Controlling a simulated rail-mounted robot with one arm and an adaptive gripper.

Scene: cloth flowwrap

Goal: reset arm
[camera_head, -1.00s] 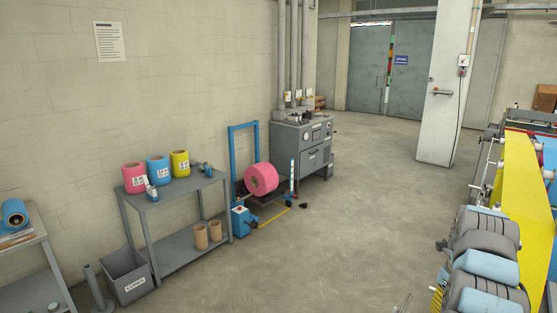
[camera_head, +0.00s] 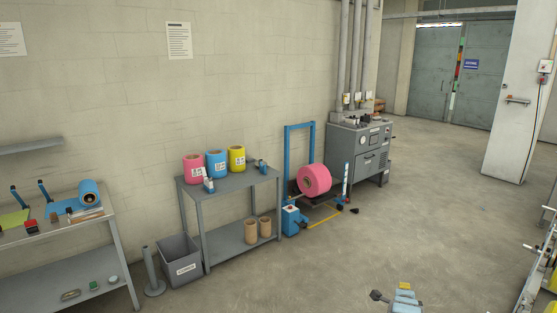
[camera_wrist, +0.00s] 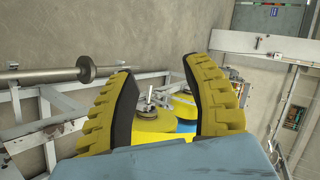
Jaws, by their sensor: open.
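My gripper (camera_wrist: 165,105) shows in the wrist view with its two yellow, ribbed fingers spread wide apart. It is open, and nothing is held between the fingers. Behind the gap I see a yellow roll or web (camera_wrist: 158,124) with a patch of blue beside it, part of a machine frame. In the head view, a small piece with yellow and light blue parts (camera_head: 405,298) shows at the bottom edge, likely part of my arm. The gripper fingers cannot be made out clearly there.
A grey shelf table (camera_head: 235,183) holds pink, blue and yellow rolls. A grey bin (camera_head: 181,264) stands beside it. A pink roll (camera_head: 314,180) sits by a blue frame. A workbench (camera_head: 112,235) is at left. The floor (camera_head: 430,210) at centre right is clear.

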